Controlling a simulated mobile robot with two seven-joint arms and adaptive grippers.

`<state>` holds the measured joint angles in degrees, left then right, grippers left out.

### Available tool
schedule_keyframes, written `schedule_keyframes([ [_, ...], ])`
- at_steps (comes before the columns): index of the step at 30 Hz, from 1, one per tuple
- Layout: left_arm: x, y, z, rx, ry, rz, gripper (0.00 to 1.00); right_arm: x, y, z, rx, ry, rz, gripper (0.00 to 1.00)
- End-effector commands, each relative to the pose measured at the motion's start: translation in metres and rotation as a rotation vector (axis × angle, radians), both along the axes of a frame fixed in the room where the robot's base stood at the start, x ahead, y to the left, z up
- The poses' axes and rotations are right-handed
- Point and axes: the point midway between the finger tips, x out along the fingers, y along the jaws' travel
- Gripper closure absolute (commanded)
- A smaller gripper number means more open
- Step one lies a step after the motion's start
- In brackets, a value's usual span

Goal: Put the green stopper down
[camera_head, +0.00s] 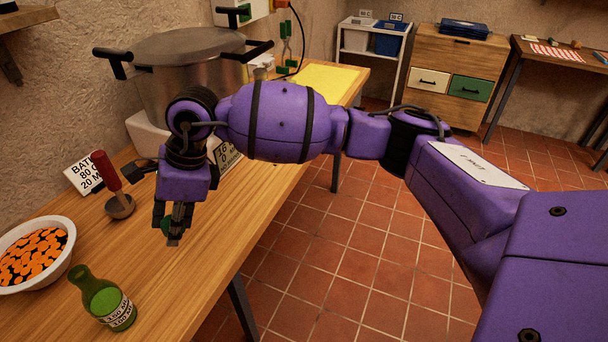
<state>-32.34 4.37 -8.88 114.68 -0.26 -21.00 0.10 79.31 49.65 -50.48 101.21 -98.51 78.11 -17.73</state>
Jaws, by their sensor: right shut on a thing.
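My right gripper (174,230) points down over the wooden table (215,245) and is shut on the green stopper (166,226). I cannot tell whether the stopper touches the table top. A green glass bottle (104,299) with a printed label stands at the near left, apart from the gripper. My left gripper is not in view.
A large lidded pot (165,85) stands behind. The table is bare right of the gripper and bottle.

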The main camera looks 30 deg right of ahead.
Motion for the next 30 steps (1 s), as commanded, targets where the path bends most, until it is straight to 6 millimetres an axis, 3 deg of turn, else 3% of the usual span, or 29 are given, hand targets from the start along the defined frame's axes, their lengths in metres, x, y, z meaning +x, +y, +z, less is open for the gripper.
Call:
schedule_keyframes([
  [3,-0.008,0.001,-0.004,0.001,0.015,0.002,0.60,0.015,-0.002,-0.021,0.001,0.005,-0.003,1.00],
  [6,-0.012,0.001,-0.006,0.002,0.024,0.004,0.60,0.021,-0.002,-0.029,0.001,0.005,-0.001,1.00],
  [11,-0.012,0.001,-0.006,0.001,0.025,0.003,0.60,0.028,-0.003,-0.037,0.001,0.004,-0.003,1.00],
  [18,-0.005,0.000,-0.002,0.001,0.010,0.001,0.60,0.029,-0.003,-0.067,0.002,0.003,-0.001,1.00],
  [30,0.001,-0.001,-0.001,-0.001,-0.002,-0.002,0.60,0.030,-0.003,-0.072,0.000,0.001,0.000,1.00],
])
